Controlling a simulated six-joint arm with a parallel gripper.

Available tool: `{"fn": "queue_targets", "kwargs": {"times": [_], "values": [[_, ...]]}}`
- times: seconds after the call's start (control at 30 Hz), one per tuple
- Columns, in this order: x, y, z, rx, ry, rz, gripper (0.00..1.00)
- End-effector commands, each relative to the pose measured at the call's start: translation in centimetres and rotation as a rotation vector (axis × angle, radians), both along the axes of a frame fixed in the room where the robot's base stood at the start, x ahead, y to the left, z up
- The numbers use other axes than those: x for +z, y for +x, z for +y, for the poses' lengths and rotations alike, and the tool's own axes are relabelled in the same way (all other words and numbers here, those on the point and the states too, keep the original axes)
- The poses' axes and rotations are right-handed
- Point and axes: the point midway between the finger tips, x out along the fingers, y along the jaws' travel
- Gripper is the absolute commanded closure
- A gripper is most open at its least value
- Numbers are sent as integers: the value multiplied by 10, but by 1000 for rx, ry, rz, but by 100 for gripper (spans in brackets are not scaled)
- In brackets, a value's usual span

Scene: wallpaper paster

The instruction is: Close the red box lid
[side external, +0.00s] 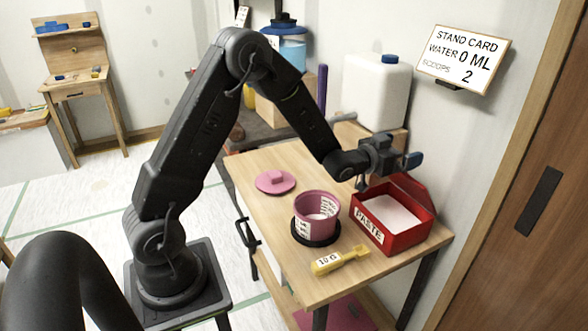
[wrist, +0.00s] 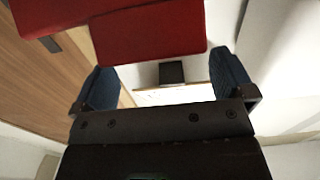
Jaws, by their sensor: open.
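The red box (side external: 376,238), labelled PASTE, sits open at the right end of the wooden table with white contents inside. Its red lid (side external: 410,187) is raised at the back of the box. My gripper (side external: 392,165) is above the box's back edge, close to the lid; whether it touches cannot be told. In the wrist view, my gripper (wrist: 163,84) shows its two dark blue fingers spread apart with nothing held between them. A red panel (wrist: 150,30) fills the top of that view, beyond the fingers; which part of the box it is cannot be told.
A pink pot (side external: 317,206) stands on a black ring left of the box, with a pink lid (side external: 275,181) behind it. A yellow scoop (side external: 340,260) lies in front. A white jug (side external: 375,90) and a card (side external: 463,60) are behind. A brown door (side external: 520,220) is right.

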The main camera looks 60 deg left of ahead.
Motion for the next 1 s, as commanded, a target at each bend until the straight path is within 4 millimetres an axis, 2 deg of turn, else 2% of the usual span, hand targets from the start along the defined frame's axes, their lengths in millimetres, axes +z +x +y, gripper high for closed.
{"fn": "queue_targets", "kwargs": {"times": [0.27, 0.3, 0.57, 1.0], "values": [[0, -54, 0, 2, 0, 0, 0], [8, -53, -2, 6, 7, 20, 0], [31, -71, -11, 37, 26, 173, 0], [60, -125, -27, 75, 35, 425, 0]]}}
